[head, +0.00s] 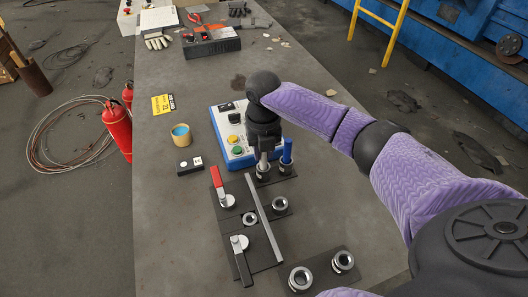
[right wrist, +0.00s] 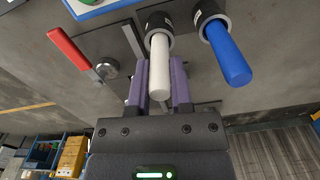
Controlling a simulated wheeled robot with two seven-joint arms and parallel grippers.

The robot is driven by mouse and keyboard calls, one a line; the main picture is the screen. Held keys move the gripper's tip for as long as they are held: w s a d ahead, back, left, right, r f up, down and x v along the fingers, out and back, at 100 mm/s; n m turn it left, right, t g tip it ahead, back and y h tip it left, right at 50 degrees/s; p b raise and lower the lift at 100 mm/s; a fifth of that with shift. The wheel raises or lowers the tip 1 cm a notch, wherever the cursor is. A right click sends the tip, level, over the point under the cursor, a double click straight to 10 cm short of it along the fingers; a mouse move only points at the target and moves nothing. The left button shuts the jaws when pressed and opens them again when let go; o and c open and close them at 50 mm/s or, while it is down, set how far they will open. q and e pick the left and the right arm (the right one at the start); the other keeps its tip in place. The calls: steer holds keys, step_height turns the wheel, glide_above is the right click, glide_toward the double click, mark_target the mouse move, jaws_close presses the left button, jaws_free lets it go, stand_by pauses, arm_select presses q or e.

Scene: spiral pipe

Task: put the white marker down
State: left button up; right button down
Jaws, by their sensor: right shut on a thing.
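The white marker (head: 263,161) is upright under my right gripper (head: 264,149) in the head view. In the right wrist view the white marker (right wrist: 159,70) lies between the two purple fingers of my right gripper (right wrist: 159,82), which is shut on it. Its far end meets a dark ring holder (right wrist: 157,22) and looks to be inside its opening; how deep it sits cannot be told. A blue marker (head: 287,150) stands in the neighbouring ring holder (head: 286,168); it also shows in the right wrist view (right wrist: 229,54). My left gripper is not in view.
A blue-white button box (head: 235,150) stands just behind. A tan cup (head: 181,135) and black box (head: 190,166) are to the left.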

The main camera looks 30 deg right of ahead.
steer(key=c, duration=0.5)
jaws_free()
steer(key=shift+f, duration=0.1)
steer(key=shift+c, duration=0.2)
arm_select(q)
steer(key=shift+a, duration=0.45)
arm_select(e)
steer(key=shift+r, duration=0.45)
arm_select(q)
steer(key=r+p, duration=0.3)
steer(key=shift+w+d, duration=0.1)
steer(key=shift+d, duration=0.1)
arm_select(e)
step_height(320, 180, up, 11)
steer(key=shift+r, duration=0.2)
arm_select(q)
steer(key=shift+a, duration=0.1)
